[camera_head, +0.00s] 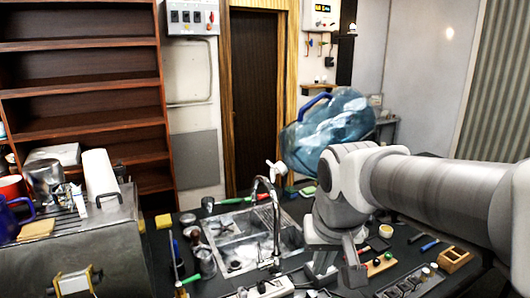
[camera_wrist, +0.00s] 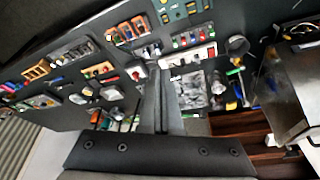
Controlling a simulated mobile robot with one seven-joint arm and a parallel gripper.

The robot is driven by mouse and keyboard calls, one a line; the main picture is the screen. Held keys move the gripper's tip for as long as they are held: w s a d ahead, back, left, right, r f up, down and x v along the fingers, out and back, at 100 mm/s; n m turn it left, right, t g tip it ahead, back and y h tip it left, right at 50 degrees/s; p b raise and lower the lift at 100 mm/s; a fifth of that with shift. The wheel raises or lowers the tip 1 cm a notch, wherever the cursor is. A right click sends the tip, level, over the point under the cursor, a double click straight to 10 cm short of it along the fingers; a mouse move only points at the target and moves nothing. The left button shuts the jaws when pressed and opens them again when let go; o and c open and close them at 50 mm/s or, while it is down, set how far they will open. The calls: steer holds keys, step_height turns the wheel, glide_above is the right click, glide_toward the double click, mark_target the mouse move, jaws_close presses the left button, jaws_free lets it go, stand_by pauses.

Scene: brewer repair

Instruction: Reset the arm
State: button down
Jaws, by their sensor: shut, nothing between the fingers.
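My arm (camera_head: 430,190) reaches in from the right side of the head view and bends down over the dark worktop. My gripper (camera_head: 338,272) hangs low at its end, above the parts on the worktop. In the wrist view my gripper (camera_wrist: 160,80) shows its two fingers pressed together, with nothing between them. The fingers cover part of the worktop behind them.
A sink (camera_head: 238,242) with a tall faucet (camera_head: 274,215) is left of my gripper. A metal brewer-like box (camera_head: 80,240) is at left. Several tools and a wooden block (camera_head: 455,258) lie at right.

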steer(key=s+d+f+t, duration=0.1)
steer(key=s+d, duration=0.3)
steer(key=s, duration=0.6)
steer(key=shift+s+d+t, duration=0.2)
steer(key=shift+s+t, duration=0.1)
steer(key=shift+s, duration=0.1)
stand_by(0.7)
